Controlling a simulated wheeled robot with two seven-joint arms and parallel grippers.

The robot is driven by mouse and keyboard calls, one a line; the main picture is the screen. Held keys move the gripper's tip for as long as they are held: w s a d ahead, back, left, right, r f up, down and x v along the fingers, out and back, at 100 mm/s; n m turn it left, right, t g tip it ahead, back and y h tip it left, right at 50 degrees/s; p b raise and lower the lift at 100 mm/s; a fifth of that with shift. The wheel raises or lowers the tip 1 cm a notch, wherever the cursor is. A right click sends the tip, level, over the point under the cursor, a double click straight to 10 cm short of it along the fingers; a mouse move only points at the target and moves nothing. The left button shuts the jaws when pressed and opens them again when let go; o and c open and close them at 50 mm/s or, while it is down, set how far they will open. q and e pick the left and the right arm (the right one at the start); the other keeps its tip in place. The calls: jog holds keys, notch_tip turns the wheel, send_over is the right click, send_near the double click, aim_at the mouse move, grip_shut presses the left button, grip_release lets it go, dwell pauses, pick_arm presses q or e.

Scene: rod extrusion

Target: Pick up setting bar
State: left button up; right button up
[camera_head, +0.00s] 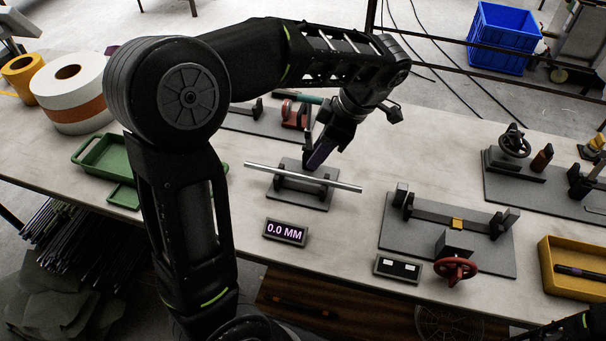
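A long silver bar (335,184) lies across two dark supports on a small grey stand (314,203) in the middle of the table. I take it for the setting bar. My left gripper (313,165) points down just behind the bar's middle. Its fingers look parted, with a purple-tinted inner face, and I see nothing held between them. The fingertips are close to the bar, but I cannot tell if they touch it. My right gripper is out of view; only a piece of my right arm shows at the lower right corner.
A display (285,232) reading 0.0 MM sits in front of the stand. A fixture with a red handwheel (455,271) stands to the right, a yellow tray (573,285) with a dark rod beyond it. Green trays (104,156) and tape rolls (70,98) are left.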

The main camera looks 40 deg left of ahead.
aim_at(303, 175)
pick_arm(q)
jog(key=shift+b+x, duration=0.9)
jog(key=shift+x, duration=0.35)
jog(key=shift+f, duration=0.1)
jog(key=shift+b+x, duration=0.95)
jog(key=shift+b, duration=0.05)
jog(key=shift+s+f+p, duration=0.25)
jog(key=shift+f+p, duration=0.05)
jog(key=shift+x, duration=1.25)
grip_shut()
